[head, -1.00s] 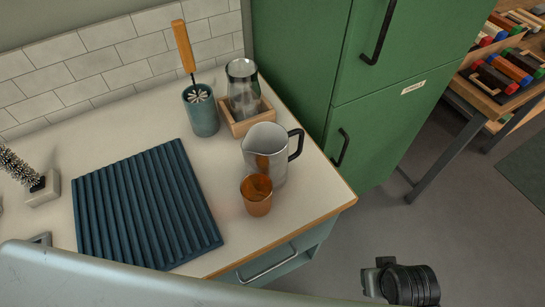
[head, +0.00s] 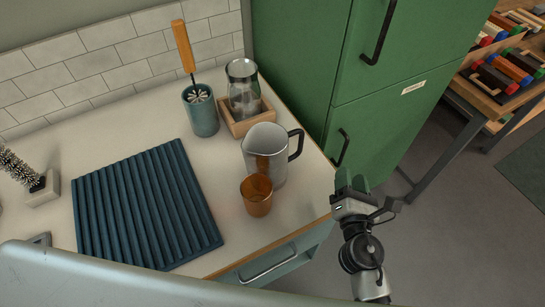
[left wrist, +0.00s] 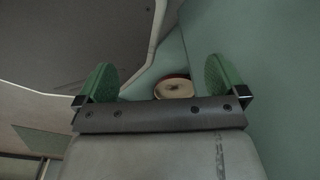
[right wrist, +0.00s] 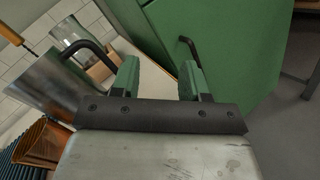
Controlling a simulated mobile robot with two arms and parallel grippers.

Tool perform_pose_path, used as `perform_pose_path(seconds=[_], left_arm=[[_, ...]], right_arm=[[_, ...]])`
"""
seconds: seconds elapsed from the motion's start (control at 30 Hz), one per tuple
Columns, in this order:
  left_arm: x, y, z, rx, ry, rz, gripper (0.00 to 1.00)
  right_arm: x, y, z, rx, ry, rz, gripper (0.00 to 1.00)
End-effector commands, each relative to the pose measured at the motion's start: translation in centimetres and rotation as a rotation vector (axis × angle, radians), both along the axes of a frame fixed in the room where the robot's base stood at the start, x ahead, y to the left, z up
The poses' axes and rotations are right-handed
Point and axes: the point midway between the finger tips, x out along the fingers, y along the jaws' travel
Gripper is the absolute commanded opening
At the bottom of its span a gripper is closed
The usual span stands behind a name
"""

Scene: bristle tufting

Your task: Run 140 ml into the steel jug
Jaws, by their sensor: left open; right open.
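The steel jug (head: 266,153) stands upright on the counter, its black handle on the right. It also shows at the left of the right wrist view (right wrist: 52,84). A copper cup (head: 257,194) stands just in front of it; in the right wrist view (right wrist: 43,140) it is at the lower left. My right gripper (head: 352,182) is open and empty, right of the jug beyond the counter's edge. My left gripper (left wrist: 160,82) is open in the left wrist view, away from the jug; it is not seen in the head view.
A glass carafe (head: 243,92) sits in a wooden holder (head: 252,121) behind the jug. A teal pot (head: 203,113) holds a wooden-handled whisk. A ribbed blue mat (head: 145,205) lies left. The green cabinet (head: 300,65) stands close behind the counter's right end.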

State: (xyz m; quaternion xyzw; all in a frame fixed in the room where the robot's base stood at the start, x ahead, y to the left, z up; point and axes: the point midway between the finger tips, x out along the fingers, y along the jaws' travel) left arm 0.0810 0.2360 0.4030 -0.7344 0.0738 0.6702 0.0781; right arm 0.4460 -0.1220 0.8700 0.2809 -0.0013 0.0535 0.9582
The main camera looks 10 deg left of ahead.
Motion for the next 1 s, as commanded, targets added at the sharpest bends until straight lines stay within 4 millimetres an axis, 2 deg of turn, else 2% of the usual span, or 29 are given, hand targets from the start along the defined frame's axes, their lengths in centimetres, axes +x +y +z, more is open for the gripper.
perform_pose_path(seconds=[0.03, 0.1, 0.2, 0.27, 0.6, 0.77, 1.0], left_arm=[[0.0, 0.0, 0.0, 0.000, 0.000, 0.000, 1.00], [0.0, 0.0, 0.0, 0.000, 0.000, 0.000, 1.00], [0.0, 0.0, 0.0, 0.000, 0.000, 0.000, 1.00], [0.0, 0.0, 0.0, 0.000, 0.000, 0.000, 1.00], [0.0, 0.0, 0.4, 0.000, 0.000, 0.000, 1.00], [0.0, 0.0, 0.5, 0.000, 0.000, 0.000, 1.00], [0.0, 0.0, 0.7, 0.000, 0.000, 0.000, 1.00]], right_arm=[[0.3, 1.9, -0.5, -0.149, -0.029, 0.082, 0.45], [0.3, 4.2, -1.2, -0.329, -0.068, 0.181, 0.45], [0.1, 6.1, -2.1, -0.490, -0.104, 0.272, 0.45], [0.2, 6.7, -2.4, -0.539, -0.115, 0.299, 0.45], [4.4, 8.9, -2.5, -0.563, -0.121, 0.310, 0.45], [5.3, 9.5, -2.3, -0.560, -0.121, 0.310, 0.45], [8.1, 11.5, -1.8, -0.559, -0.121, 0.310, 0.45]])
